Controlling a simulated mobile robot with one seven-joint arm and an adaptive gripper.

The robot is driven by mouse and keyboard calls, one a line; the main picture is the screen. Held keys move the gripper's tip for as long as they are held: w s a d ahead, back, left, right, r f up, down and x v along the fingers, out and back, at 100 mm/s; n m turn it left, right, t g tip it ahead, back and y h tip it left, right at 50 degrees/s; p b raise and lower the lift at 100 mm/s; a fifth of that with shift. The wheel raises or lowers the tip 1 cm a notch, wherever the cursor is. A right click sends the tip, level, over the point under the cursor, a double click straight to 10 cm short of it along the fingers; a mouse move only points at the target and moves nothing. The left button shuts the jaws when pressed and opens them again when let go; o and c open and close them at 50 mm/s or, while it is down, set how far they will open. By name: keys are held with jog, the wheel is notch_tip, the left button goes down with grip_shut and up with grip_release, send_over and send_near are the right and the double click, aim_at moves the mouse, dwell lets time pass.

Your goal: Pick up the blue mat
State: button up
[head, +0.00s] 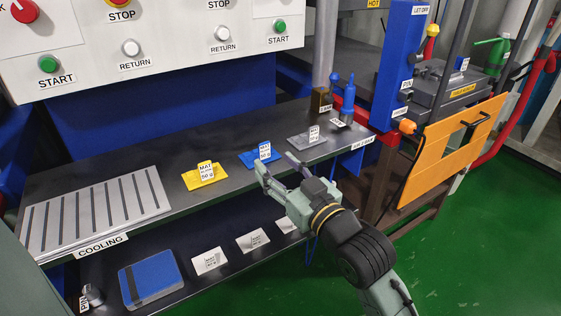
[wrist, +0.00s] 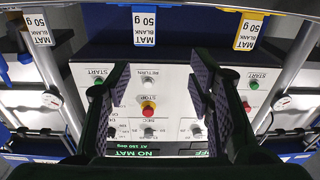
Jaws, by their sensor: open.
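The blue mat (head: 248,160) lies on the dark upper shelf, between a yellow mat (head: 193,180) and a grey mat (head: 299,140). A small upright white tag marked for 50 g stands on it. My gripper (head: 277,165) is open and empty, its fingers pointing toward the shelf just in front and to the right of the blue mat, apart from it as far as I can tell. In the wrist view, the picture is upside down and the blue-edged tag (wrist: 144,27) shows at the top, beyond the two open fingers (wrist: 150,78).
A slotted cooling rack (head: 95,208) fills the shelf's left end. A blue pin tool (head: 348,105) stands at its right end. A lower shelf holds a blue folded item (head: 150,278) and white cards. The control panel (head: 150,35) hangs above. An orange guard (head: 450,150) stands right.

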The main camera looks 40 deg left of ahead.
aim_at(265, 148)
jog(key=shift+m+h, duration=0.4)
jog(key=w+a+p, duration=0.1)
jog(key=w+a+f+p, duration=0.1)
jog(key=w+a+p, duration=0.1)
jog(key=shift+a+f, duration=0.25)
jog(key=shift+f, duration=0.15)
jog(key=p+x, duration=0.2)
jog(key=x, duration=0.1)
jog(key=r+p+x, duration=0.1)
jog(key=shift+w+a+f, duration=0.1)
jog(key=shift+w+a, duration=0.2)
jog(key=shift+w, duration=0.1)
jog(key=shift+w+a+f, duration=0.1)
jog(key=shift+a+f, duration=0.05)
jog(key=shift+c, duration=0.4)
grip_shut()
